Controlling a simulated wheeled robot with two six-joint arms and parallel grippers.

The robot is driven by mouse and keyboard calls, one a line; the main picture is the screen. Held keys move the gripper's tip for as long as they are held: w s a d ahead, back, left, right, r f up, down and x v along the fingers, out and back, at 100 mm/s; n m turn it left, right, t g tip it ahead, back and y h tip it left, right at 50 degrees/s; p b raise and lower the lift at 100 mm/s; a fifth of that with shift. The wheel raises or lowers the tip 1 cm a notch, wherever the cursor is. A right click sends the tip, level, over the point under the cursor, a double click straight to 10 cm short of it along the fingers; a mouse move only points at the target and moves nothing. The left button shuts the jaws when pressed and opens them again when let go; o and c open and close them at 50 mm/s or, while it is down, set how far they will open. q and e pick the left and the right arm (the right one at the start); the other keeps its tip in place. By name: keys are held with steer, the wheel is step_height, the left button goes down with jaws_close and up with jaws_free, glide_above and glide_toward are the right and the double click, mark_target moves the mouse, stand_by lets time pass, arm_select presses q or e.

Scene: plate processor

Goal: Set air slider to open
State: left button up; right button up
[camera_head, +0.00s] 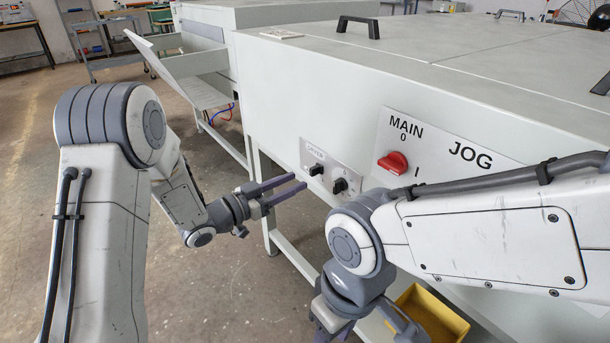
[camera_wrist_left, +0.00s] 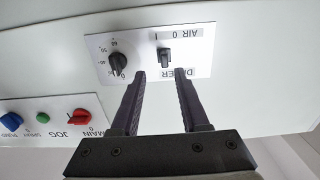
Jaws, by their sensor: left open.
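The air slider is a small black handle on a light panel marked DRYER; it shows in the left wrist view (camera_wrist_left: 165,57) beside upside-down AIR, 0 and 1 markings, and in the head view (camera_head: 317,169). I cannot tell its setting. My left gripper (camera_head: 298,182) is open and empty, its fingers pointing at the panel. In the left wrist view, the slider appears between and just beyond the fingertips of this gripper (camera_wrist_left: 160,74), with no clear contact. My right gripper (camera_head: 350,332) is low at the bottom edge of the head view, partly cut off.
A black dial (camera_wrist_left: 117,63) sits beside the slider on the same panel. A MAIN/JOG panel with a red knob (camera_head: 392,162) is to the right. A yellow bin (camera_head: 440,318) is below the machine. Open floor (camera_head: 245,285) lies left of it.

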arm_select(q)
steer(key=shift+v, duration=2.25)
steer(key=s+f+n+g+y, duration=0.15)
steer(key=s+g+y, duration=0.45)
steer(key=s, duration=0.9)
steer(key=s+n+g+y, duration=0.2)
steer(key=s+g+y, duration=0.35)
steer(key=s, duration=0.95)
step_height(320, 180, up, 26)
steer(key=s+y+p, duration=0.1)
steer(key=y+p, duration=0.1)
steer(key=p, duration=2.4)
steer(key=shift+s+d+t, duration=0.2)
steer(key=shift+s+t, duration=0.05)
steer(key=shift+t, duration=0.2)
